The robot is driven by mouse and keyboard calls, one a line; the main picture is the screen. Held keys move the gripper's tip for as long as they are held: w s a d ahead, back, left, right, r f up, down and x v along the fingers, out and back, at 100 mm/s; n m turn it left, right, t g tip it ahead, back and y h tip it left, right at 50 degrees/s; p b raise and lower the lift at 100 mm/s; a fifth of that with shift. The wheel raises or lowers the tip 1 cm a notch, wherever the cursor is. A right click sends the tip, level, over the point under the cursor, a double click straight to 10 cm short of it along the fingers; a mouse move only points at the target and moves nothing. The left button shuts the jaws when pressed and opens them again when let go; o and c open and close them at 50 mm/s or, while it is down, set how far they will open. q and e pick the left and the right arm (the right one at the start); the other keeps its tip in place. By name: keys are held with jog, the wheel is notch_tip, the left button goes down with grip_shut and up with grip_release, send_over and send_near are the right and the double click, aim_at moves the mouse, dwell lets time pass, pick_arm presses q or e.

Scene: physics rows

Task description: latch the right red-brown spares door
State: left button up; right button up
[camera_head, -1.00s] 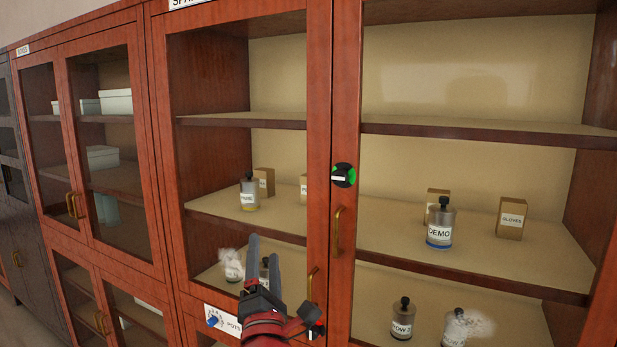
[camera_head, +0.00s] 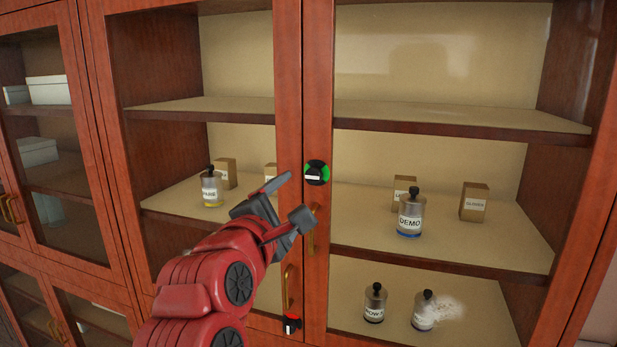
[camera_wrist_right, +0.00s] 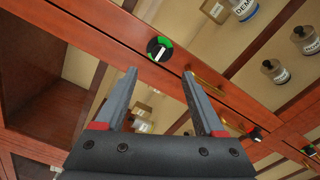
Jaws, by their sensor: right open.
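The right red-brown spares door (camera_head: 318,100) has a glazed front and looks flush with the left door (camera_head: 288,90). A round black latch knob (camera_head: 317,173) with green sectors and a white bar sits on its inner stile, above a brass handle (camera_head: 312,232). The bar looks near horizontal in the head view. My right gripper (camera_head: 291,197) is open, just left of and below the knob. In the right wrist view the knob (camera_wrist_right: 160,49) lies just beyond the gap between the open fingertips (camera_wrist_right: 159,74); nothing is between them. My left gripper is not in view.
A second knob with red (camera_head: 291,323) sits lower, near another brass handle (camera_head: 287,288). Behind the glass stand the DEMO bottle (camera_head: 411,215), a GLOVES box (camera_head: 474,203) and other bottles. Another red-brown cabinet (camera_head: 75,150) stands at left.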

aim_at(312, 178)
jog(key=p+x, duration=0.1)
jog(key=x, duration=0.7)
jog(key=shift+w+d+p, duration=0.1)
jog(key=shift+w+p, duration=0.1)
jog(key=shift+p, duration=0.15)
jog(key=shift+w+d, duration=0.15)
jog(key=shift+w, duration=0.45)
grip_shut()
